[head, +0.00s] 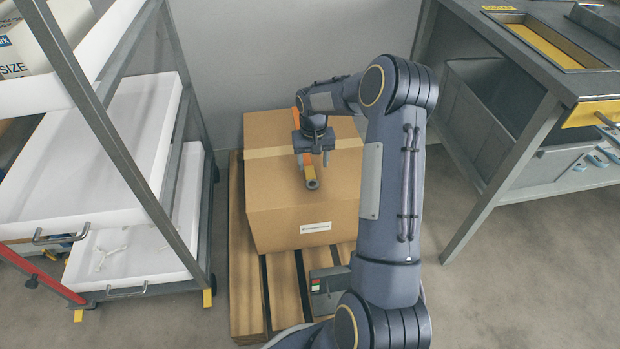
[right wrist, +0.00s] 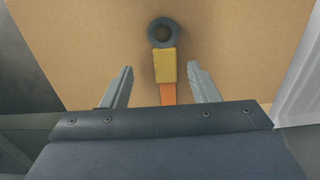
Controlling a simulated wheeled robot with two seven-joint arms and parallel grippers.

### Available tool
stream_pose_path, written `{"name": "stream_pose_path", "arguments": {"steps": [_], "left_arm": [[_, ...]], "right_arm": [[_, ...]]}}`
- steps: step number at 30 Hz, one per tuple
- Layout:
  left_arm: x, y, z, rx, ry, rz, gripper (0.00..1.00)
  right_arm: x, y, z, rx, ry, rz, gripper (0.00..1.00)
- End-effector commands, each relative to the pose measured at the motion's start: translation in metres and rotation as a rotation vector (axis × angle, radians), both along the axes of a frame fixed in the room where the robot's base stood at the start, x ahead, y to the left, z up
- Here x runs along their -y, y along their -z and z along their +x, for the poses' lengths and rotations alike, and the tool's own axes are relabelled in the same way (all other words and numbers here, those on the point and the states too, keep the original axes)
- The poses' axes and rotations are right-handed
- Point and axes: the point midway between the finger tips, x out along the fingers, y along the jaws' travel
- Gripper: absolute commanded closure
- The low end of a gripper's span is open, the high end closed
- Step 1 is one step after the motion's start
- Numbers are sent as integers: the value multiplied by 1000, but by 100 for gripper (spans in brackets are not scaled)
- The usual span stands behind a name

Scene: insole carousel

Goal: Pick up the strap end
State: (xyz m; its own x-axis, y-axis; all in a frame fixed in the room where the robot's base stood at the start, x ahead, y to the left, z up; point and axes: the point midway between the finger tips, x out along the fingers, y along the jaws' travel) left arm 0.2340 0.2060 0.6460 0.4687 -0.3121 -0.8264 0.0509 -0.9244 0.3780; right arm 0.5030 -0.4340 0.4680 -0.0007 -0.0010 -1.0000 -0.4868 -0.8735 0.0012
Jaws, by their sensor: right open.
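The strap end is a yellow sleeve with a dark grey ring (head: 312,184) on an orange strap (head: 299,104). It lies on top of a cardboard box (head: 285,213). My right gripper (head: 313,162) is open over the box top at the strap. In the right wrist view, the open right gripper (right wrist: 160,68) has one finger to each side of the yellow sleeve (right wrist: 165,66), with gaps on both sides. The ring (right wrist: 163,32) sits beyond the fingertips. The height of the fingers above the box is hard to tell. My left gripper is not in view.
The box stands on a wooden pallet (head: 246,290); a dark grey device (head: 325,293) sits at the pallet's front. A rack with white trays (head: 125,262) stands close on the left. A metal workbench (head: 550,75) with a grey bin (head: 480,110) stands right.

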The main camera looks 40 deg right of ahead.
Motion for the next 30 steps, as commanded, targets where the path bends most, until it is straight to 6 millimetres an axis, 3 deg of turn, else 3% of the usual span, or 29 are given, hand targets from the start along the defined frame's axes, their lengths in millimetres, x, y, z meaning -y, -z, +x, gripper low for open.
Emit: {"name": "stream_pose_path", "arguments": {"steps": [9,17,27,30], "left_arm": [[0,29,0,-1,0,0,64],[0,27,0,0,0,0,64],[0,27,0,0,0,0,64],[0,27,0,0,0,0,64]], "right_arm": [[-6,46,3,-1,0,2,45],[-6,46,3,0,0,1,47],[-6,46,3,0,-1,1,91],[-6,46,3,0,-1,1,94]]}}
